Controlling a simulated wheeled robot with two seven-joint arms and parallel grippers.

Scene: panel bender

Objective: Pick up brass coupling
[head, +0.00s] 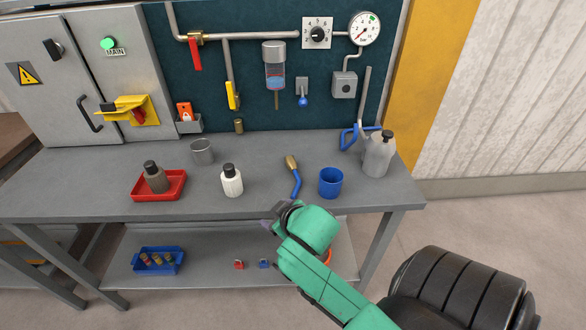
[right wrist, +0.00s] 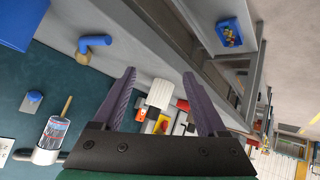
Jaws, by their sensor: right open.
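A brass-coloured coupling (head: 291,162) with a bent blue tube lies on the grey bench, left of the blue cup. In the right wrist view the brass end (right wrist: 82,54) and blue tube are at upper left, outside my fingers. My right gripper (head: 269,219) is at the bench's front edge, nearer to me than the coupling and apart from it. Its purple fingers (right wrist: 160,73) are spread with nothing between them; the white bottle shows beyond. My left gripper is not in view.
A lower shelf holds a blue tray (head: 158,268).

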